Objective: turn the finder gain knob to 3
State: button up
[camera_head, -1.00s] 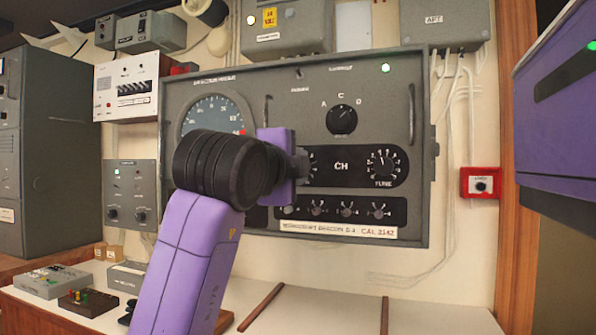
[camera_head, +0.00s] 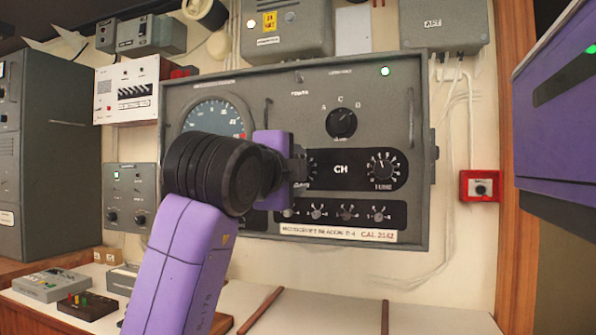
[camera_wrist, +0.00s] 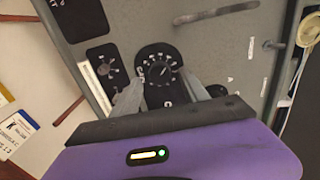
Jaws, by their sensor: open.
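A dark round knob (camera_wrist: 158,76) with a white numbered scale sits on a black plate in the wrist view. It appears to be the finder gain knob, but I cannot read its name or its setting. My gripper (camera_wrist: 160,88) is open, with its two pale fingers apart on either side of the knob's near part; I cannot tell whether they touch it. In the head view my wrist hides most of this knob; only the right edge of its dial (camera_head: 312,168) shows, left of the CH label.
The grey panel (camera_head: 260,95) also bears a tune knob (camera_head: 383,169), a selector knob (camera_head: 341,123), a row of small knobs (camera_head: 348,212) and a round meter (camera_head: 213,118). Handles (camera_head: 411,116) stick out from the panel. A purple unit (camera_head: 550,150) stands close at the right.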

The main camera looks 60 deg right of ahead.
jog(key=s+a, duration=0.1)
jog(key=a, duration=0.5)
jog(key=shift+a, duration=0.35)
